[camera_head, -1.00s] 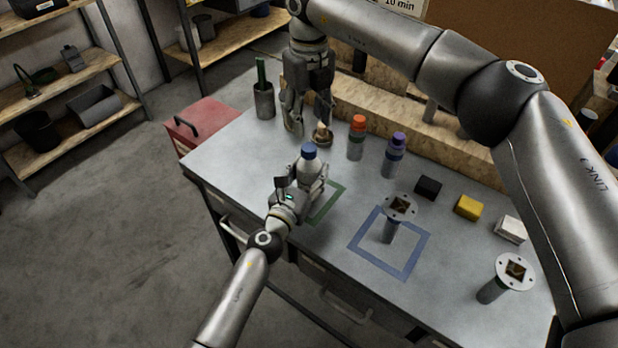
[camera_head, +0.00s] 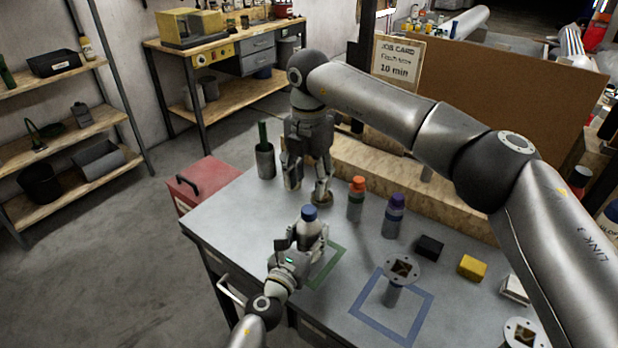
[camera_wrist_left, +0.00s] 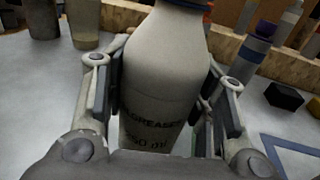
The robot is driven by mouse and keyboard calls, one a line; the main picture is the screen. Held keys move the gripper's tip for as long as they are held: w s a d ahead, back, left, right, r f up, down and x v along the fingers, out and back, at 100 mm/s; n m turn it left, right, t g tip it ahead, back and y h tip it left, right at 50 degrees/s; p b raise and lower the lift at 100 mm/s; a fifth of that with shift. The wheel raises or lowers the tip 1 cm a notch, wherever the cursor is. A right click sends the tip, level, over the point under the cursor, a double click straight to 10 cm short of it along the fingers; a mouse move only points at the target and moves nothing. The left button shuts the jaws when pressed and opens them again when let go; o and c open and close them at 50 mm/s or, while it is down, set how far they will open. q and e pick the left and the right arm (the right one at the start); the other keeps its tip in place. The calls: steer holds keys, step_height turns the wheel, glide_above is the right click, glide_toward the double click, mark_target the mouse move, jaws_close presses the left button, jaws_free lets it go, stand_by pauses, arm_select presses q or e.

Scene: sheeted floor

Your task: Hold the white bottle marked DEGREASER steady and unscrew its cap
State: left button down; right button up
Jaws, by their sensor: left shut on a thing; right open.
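The white bottle (camera_head: 308,228) with a blue cap (camera_head: 309,212) stands upright near the table's front left, at the green outlined square (camera_head: 327,266). My left gripper (camera_head: 303,238) is shut around its body from the front. In the left wrist view the bottle (camera_wrist_left: 160,85) fills the middle between both fingers, its dark DEGREASER lettering partly readable. The cap (camera_wrist_left: 190,4) is cut by the top edge there. My right gripper (camera_head: 308,192) is open and empty, pointing down behind and above the cap, apart from it in the picture.
An orange-capped bottle (camera_head: 356,200) and a purple-capped bottle (camera_head: 393,217) stand to the right. A flanged post (camera_head: 395,292) stands in the blue outlined square (camera_head: 428,312). Black (camera_head: 429,247) and yellow (camera_head: 471,267) blocks lie farther right.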

mark_target(309, 209)
steer(key=m, duration=0.7)
steer(key=shift+m, duration=0.3)
steer(key=m, duration=0.6)
steer(key=shift+m, duration=0.3)
steer(key=shift+f, duration=4.05)
